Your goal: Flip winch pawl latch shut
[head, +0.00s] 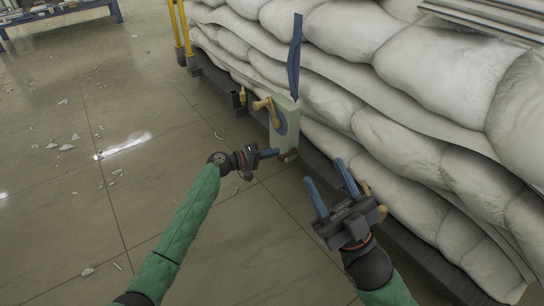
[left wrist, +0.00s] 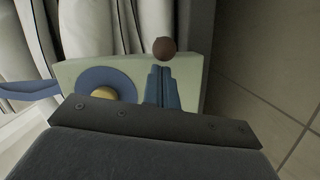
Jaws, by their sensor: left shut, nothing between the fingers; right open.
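The winch (head: 291,109) has a pale green housing, a blue disc and a brass crank handle (head: 264,104). A blue strap (head: 295,60) rises above it. In the left wrist view the housing (left wrist: 187,72) fills the middle, with the blue disc (left wrist: 92,79) at left. A brown ball knob (left wrist: 164,46), perhaps the pawl latch's end, shows just beyond my left fingertips; whether they touch cannot be told. My left gripper (head: 276,152) is shut and empty at the winch's lower end; its blue fingers also show in the left wrist view (left wrist: 161,69). My right gripper (head: 326,171) is open and empty, right of the winch.
A small brass piece (head: 242,95) stands left of the winch. Yellow posts (head: 182,30) stand at the far end. The tiled floor (head: 90,180) at left is open, with scattered pale scraps.

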